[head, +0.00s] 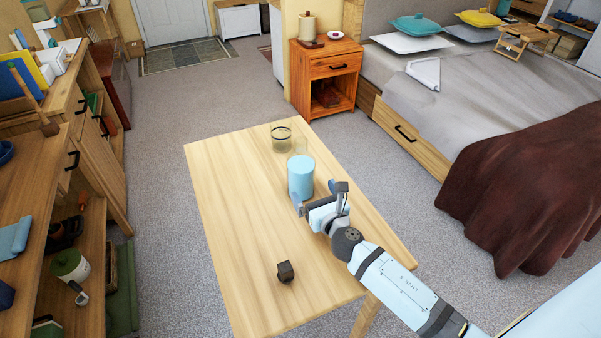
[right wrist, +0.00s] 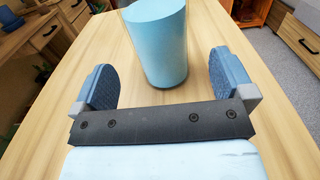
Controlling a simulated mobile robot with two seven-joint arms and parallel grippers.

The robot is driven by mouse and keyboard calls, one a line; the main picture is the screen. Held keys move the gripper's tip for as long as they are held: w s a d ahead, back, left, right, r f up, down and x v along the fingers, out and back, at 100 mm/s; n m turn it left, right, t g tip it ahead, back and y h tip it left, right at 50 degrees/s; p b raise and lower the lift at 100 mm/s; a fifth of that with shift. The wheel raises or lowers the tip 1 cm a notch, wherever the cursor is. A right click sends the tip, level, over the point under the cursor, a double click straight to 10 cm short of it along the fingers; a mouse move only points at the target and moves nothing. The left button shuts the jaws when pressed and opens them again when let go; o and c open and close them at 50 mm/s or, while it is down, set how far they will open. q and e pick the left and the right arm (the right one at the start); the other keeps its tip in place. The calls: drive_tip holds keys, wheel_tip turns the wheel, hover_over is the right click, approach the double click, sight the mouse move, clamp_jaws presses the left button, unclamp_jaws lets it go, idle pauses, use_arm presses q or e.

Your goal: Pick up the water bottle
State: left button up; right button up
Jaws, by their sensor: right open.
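A light blue cylinder (head: 301,177), which I take to be the water bottle, stands upright on the wooden table (head: 228,199). My right gripper (head: 319,196) is open and empty, low over the table on the near right side of the bottle. In the right wrist view the bottle (right wrist: 158,45) stands just ahead of the palm, in line with the gap between the two blue-grey fingers (right wrist: 163,82). Room shows between the bottle and each finger, and I see no contact. My left gripper is out of view.
A clear glass (head: 281,138) stands behind the bottle, with another pale, see-through shape (head: 299,147) right behind it. A small dark cube (head: 285,271) lies near the table's front. The table's left part is clear. A nightstand (head: 327,68) and a bed (head: 450,92) stand beyond.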

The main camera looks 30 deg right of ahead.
sight(307, 181)
drive_tip(key=w, duration=0.6)
drive_tip(key=shift+w+r, duration=0.25)
drive_tip(key=shift+w, duration=0.05)
drive_tip(key=shift+r, duration=0.1)
drive_tip(key=c, duration=1.4)
